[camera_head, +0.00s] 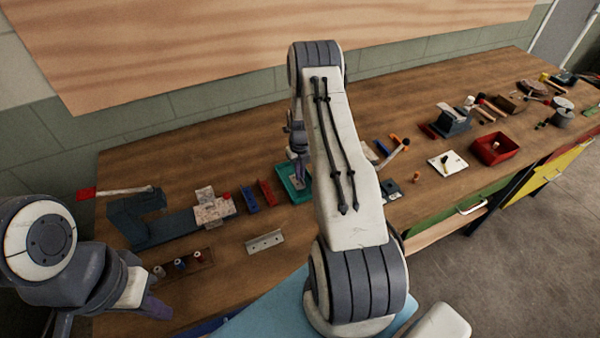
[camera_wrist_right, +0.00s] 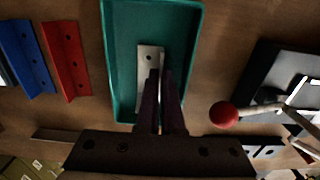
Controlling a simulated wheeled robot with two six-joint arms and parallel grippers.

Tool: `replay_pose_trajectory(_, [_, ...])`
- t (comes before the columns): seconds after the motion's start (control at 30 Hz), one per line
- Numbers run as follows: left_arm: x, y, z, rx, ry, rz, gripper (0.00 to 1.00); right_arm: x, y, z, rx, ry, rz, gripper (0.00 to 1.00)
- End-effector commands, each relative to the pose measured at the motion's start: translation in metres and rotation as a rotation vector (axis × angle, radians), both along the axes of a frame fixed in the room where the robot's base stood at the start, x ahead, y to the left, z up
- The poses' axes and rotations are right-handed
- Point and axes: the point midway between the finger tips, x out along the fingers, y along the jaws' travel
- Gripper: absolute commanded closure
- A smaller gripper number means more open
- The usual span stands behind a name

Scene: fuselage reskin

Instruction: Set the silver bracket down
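A small silver bracket (camera_wrist_right: 149,58) with a hole shows inside the outline of the teal tray (camera_wrist_right: 118,70) in the right wrist view. My right gripper (camera_wrist_right: 161,78) points down over the tray, its fingers close together on the bracket's edge. I cannot tell whether the bracket touches the tray floor. In the head view the tray (camera_head: 284,192) is partly hidden behind my right arm, with the right gripper (camera_head: 299,176) above it. Another silver angle bracket (camera_head: 265,242) lies on the bench. My left gripper (camera_head: 156,306) is at the lower left, away from these; its opening is unclear.
Blue (camera_head: 249,198) and red (camera_head: 267,192) brackets lie left of the tray. A dark vise-like fixture (camera_head: 137,218) and a block with small cylinders (camera_head: 180,264) are further left. A red-ball-ended tool (camera_wrist_right: 223,115) lies right of the tray. A red bin (camera_head: 496,148) stands far right.

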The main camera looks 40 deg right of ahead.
Motion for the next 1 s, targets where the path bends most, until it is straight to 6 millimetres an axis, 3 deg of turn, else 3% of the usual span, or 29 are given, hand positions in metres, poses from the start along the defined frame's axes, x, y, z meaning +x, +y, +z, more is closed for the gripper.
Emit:
replay_pose_trajectory(0.03, [0.0,0.0,-0.004,0.0,0.0,0.0,1.0,0.0,0.0,-0.004,0.0,0.0,0.0,1.0])
replay_pose_trajectory(0.07, [0.0,0.0,-0.003,0.0,0.0,0.001,1.0,0.0,0.0,-0.003,0.0,0.0,0.0,0.93])
replay_pose_trajectory(0.13, [0.0,0.0,-0.002,0.0,0.0,0.001,1.0,0.0,0.0,-0.002,0.0,0.0,0.0,0.66])
replay_pose_trajectory(0.57, [0.0,0.0,-0.001,0.0,0.0,0.0,1.0,0.0,0.0,0.004,0.0,-0.001,0.0,0.66])
replay_pose_trajectory(0.73, [0.0,0.0,-0.014,0.0,0.0,0.002,1.0,0.001,-0.001,0.028,-0.002,-0.004,0.0,0.66])
replay_pose_trajectory(1.0, [0.0,0.0,-0.035,0.0,0.0,0.003,1.0,0.001,-0.001,0.086,-0.003,-0.005,0.0,0.66])
